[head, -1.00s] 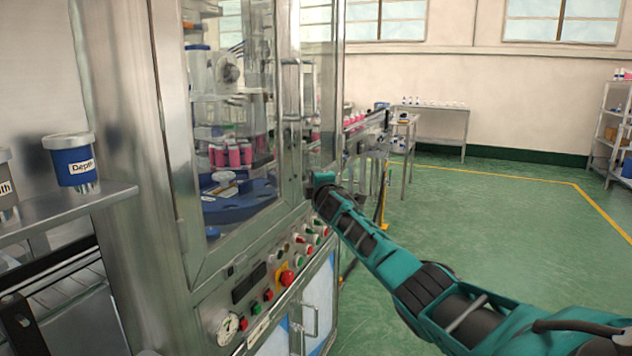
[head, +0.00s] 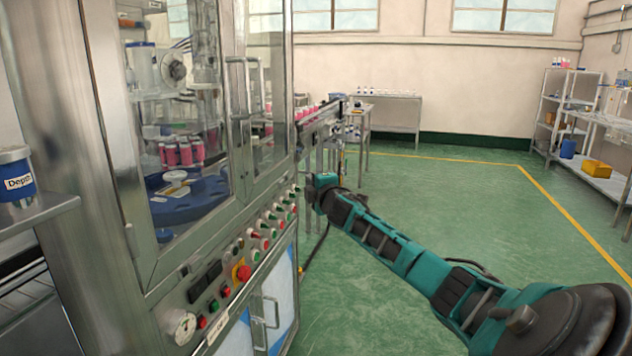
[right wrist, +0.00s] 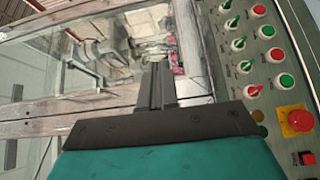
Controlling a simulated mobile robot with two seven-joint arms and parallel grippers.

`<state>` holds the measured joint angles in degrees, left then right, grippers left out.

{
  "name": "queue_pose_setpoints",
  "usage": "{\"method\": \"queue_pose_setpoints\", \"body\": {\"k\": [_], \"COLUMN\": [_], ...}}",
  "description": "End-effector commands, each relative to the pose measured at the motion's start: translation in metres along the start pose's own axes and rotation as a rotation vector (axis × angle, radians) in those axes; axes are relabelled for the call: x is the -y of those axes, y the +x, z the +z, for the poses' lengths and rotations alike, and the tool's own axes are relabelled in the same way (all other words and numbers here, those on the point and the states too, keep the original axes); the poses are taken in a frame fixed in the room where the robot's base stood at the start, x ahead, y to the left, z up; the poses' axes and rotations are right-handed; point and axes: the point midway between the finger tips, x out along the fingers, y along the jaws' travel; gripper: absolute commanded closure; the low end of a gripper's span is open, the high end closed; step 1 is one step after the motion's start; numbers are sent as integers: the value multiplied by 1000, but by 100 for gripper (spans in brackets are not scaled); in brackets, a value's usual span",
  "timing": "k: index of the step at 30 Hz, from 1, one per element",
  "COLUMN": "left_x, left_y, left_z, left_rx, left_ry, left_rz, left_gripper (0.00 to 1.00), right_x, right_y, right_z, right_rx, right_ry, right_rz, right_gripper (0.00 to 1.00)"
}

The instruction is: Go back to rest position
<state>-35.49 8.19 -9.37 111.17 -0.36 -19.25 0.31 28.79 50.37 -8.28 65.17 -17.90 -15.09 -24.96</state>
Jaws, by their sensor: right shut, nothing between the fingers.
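My right gripper (head: 311,190) is at the end of my teal and black right arm, which reaches in from the lower right of the head view. It is close to the right edge of the steel crimping machine (head: 110,240); I cannot tell whether it touches. In the right wrist view the black fingers (right wrist: 157,88) are shut together and hold nothing. Beyond them are the machine's glass doors and its control panel (right wrist: 268,60). My left gripper is not in view.
The control panel (head: 240,265) has several buttons, switches and a red stop button (head: 243,273). Pink cans (head: 185,154) are behind the glass. A conveyor (head: 318,125) runs behind. Green floor (head: 440,200) is clear at the right.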

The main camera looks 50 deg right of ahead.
Motion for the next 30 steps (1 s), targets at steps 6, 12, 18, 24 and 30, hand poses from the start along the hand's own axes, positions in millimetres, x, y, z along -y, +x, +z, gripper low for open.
{"method": "queue_pose_setpoints", "body": {"k": [6,12,18,24,30], "left_x": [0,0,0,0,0], "left_y": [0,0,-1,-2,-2], "left_z": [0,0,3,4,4], "left_rx": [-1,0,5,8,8], "left_ry": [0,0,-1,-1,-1], "left_rz": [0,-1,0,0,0], "left_gripper": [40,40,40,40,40], "right_x": [-1,0,46,152,246], "right_y": [-5,-5,-21,-85,-186], "right_z": [6,6,-28,-106,-175], "right_rx": [0,-1,-59,-178,-250], "right_ry": [1,1,56,233,473], "right_rz": [1,0,-64,-240,-452], "right_gripper": [100,100,100,100,100]}}
